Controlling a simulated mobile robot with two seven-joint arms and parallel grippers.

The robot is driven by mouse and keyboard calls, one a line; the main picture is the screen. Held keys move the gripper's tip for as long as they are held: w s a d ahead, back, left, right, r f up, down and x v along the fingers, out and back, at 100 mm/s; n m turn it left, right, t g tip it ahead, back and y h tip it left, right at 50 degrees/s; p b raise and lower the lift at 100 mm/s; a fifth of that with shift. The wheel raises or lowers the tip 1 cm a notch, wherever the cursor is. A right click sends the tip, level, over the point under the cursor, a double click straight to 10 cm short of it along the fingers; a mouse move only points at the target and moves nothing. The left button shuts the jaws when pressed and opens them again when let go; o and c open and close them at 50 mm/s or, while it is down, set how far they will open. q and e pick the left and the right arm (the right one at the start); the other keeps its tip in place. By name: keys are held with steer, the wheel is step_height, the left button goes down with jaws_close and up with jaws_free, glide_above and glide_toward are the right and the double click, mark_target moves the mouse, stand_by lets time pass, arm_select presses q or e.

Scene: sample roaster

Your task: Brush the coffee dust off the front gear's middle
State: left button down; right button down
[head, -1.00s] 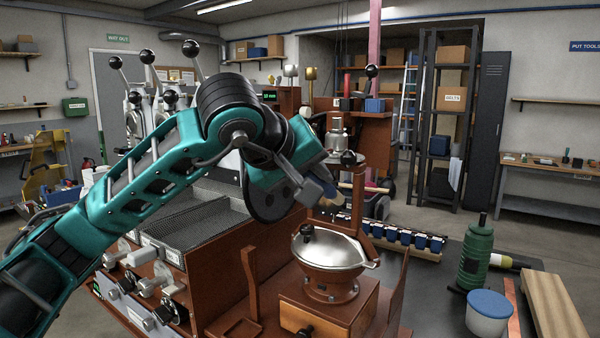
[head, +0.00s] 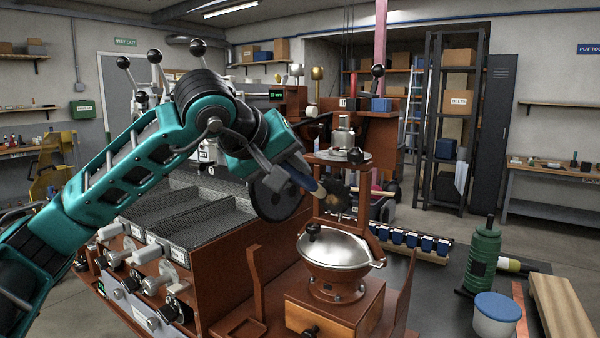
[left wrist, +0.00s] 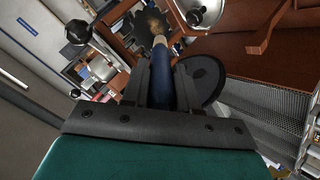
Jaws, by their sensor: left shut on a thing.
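My left gripper (head: 284,172) is shut on a brush with a blue handle (head: 299,178) and a pale wooden end. The brush also shows between the fingers in the left wrist view (left wrist: 162,72). Its tip points at a dark round gear (head: 340,197) with a brown patch of coffee dust near its middle. The gear and dust also show in the left wrist view (left wrist: 153,24), just beyond the tip. I cannot tell whether the bristles touch the gear. My right gripper is not in view.
A large black disc (head: 278,199) stands close beside the brush. Below is a silver bowl (head: 337,250) over a wooden drawer box (head: 331,310). Perforated trays (head: 195,214) lie to the left. A green canister (head: 482,257) and blue-lidded tub (head: 497,313) stand at right.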

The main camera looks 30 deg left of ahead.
arm_select(q)
steer(key=shift+a, duration=0.45)
steer(key=shift+s+b, duration=0.35)
steer(key=shift+s, duration=0.3)
steer(key=shift+s+a+b, duration=0.15)
steer(key=shift+s+b, duration=0.5)
steer(key=shift+s, duration=1.8)
steer(key=s, duration=0.2)
steer(key=shift+s+a+b, duration=0.1)
steer(key=shift+s+b, duration=0.25)
steer(key=shift+b, duration=0.05)
steer(key=shift+w, duration=0.1)
